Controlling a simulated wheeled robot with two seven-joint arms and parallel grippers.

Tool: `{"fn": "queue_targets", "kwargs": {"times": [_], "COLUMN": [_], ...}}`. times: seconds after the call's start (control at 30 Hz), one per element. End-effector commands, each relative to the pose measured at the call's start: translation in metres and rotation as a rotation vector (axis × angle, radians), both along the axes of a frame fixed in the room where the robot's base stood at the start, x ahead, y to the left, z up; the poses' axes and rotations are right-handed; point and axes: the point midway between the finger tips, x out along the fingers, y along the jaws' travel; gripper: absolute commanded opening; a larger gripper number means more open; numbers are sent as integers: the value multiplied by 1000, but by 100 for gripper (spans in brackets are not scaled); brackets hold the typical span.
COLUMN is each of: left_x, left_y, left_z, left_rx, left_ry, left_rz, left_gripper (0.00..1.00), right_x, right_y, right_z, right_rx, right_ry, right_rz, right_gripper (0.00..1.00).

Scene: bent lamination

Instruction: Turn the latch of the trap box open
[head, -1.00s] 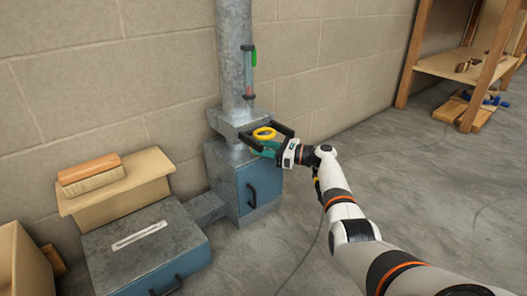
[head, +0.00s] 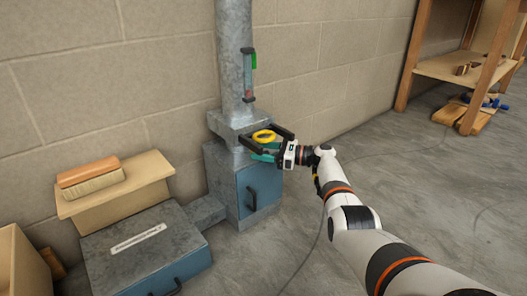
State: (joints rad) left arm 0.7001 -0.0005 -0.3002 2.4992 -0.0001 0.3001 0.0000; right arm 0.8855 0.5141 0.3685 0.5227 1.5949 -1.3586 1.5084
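The trap box (head: 246,194) is a grey metal box with a blue front door and a dark handle, standing at the foot of a vertical grey duct. A yellow ring (head: 264,136) shows near its top, and it may belong to the latch; I cannot tell for sure. My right gripper (head: 263,137) reaches in from the right at the top of the box. Its dark fingers are spread apart, one on each side of the ring, with no clear contact visible. A teal piece (head: 262,157) shows just below the fingers. My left gripper is not in view.
A gauge with a green tab (head: 250,72) is on the duct (head: 232,50). A wooden shelf (head: 450,68) stands back right. The floor at right is open.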

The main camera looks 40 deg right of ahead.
Motion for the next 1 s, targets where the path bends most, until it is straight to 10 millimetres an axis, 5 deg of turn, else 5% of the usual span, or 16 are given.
{"fn": "queue_targets", "kwargs": {"times": [0.37, 0.67, 1.0], "left_x": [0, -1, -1], "left_y": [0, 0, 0], "left_z": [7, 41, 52], "left_rx": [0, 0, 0], "left_ry": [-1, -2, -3], "left_rz": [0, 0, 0], "left_gripper": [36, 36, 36], "right_x": [-6, -49, -86], "right_y": [-6, -45, -78], "right_z": [2, 5, 1], "right_rx": [0, 1, 1], "right_ry": [1, 3, 1], "right_rz": [-3, -3, 0], "right_gripper": [58, 58, 58]}}
